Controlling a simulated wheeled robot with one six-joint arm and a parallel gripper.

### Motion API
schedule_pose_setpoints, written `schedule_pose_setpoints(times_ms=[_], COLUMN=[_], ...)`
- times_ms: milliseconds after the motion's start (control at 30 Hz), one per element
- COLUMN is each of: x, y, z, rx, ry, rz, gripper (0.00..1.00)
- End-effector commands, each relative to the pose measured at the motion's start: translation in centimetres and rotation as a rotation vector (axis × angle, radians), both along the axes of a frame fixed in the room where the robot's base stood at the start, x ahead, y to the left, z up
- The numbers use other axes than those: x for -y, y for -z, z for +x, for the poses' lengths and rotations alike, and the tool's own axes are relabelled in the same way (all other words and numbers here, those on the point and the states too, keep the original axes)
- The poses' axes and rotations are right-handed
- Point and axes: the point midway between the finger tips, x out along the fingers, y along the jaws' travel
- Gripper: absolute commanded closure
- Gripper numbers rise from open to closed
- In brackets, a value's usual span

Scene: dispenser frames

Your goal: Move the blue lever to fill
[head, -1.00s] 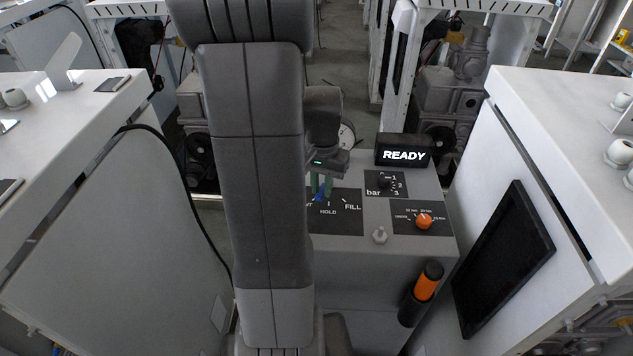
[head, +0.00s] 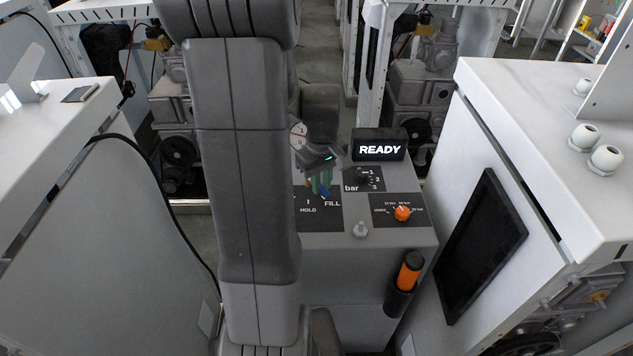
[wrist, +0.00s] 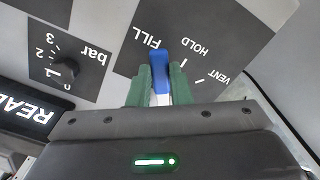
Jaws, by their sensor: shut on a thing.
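The blue lever (wrist: 160,70) stands on the black panel marked VENT, HOLD and FILL. In the wrist view the green fingers of my gripper (wrist: 160,85) are on both sides of it, shut on it. Its tip points at the FILL label (wrist: 148,37); the HOLD and VENT marks show bare to the right. In the head view the lever (head: 325,194) shows just above the FILL label, with my gripper (head: 318,187) on it. My gripper partly hides the lever's base and the mark beneath it.
A lit READY display (head: 380,149) stands behind the panel. The bar knob (head: 364,179) and an orange knob (head: 403,213) are to the right. A metal knob (head: 360,229) and an orange-topped cylinder (head: 409,272) are nearer. White cabinets flank the dispenser.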

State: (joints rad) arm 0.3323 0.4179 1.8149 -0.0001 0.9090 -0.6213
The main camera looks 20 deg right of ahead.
Motion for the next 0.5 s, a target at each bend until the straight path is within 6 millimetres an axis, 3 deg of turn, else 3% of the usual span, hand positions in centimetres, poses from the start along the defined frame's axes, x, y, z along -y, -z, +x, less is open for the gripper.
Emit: schedule_pose_setpoints(times_ms=[500], x=[0.86], y=[-0.09], z=[0.39], rx=[0.003], ry=[-0.143], rz=[-0.001], gripper=[1.00])
